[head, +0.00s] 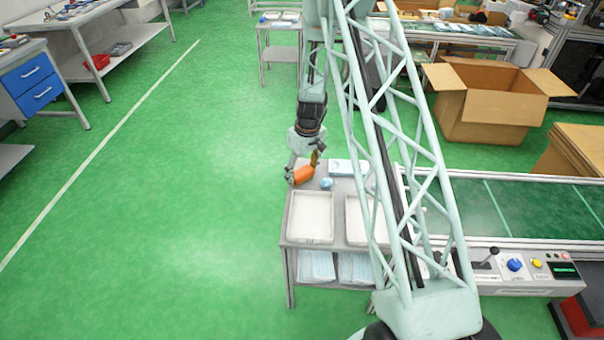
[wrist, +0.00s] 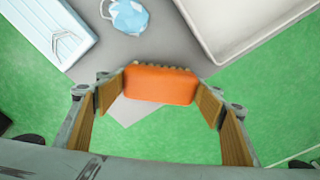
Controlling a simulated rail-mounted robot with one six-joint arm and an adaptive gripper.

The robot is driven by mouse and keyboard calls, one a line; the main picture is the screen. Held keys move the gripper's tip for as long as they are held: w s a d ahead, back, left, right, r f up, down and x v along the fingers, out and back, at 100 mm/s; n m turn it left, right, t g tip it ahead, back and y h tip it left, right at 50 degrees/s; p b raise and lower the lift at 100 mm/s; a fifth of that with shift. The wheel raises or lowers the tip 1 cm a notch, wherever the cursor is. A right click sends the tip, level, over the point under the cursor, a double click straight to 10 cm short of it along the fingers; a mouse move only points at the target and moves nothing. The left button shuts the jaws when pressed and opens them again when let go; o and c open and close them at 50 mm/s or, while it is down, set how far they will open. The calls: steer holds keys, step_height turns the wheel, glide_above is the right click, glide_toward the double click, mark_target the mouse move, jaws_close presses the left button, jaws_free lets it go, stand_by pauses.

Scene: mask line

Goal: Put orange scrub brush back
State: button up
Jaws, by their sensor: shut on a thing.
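The orange scrub brush (wrist: 160,85) is between the two fingers of my gripper (wrist: 161,92) in the wrist view, with its orange back toward the camera and a row of pale bristles along its far edge. My gripper is shut on it. In the head view the brush (head: 303,175) is held by my gripper (head: 304,168) over the far left corner of the grey table (head: 341,190). I cannot tell from these views whether the brush touches the table top.
A light-blue crumpled item (head: 326,184) and a stack of blue masks (head: 347,167) lie near the brush. Two white trays (head: 311,217) (head: 358,222) stand on the table's near part. A conveyor (head: 520,205) runs to the right. Green floor is free on the left.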

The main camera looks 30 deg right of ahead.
mark_target(304, 173)
steer(key=o, duration=0.9)
steer(key=shift+r, duration=0.1)
steer(key=shift+s+d+r+p, duration=0.1)
steer(key=shift+s+r+p, duration=0.25)
steer(key=shift+r, duration=1.65)
steer(key=shift+s+a+r+p, duration=0.15)
steer(key=shift+r+p, duration=0.35)
steer(key=shift+r, duration=1.5)
steer(key=shift+s+d+r+p, duration=0.2)
steer(key=shift+r+p, duration=0.25)
steer(key=shift+r, duration=1.55)
steer(key=shift+r, duration=0.1)
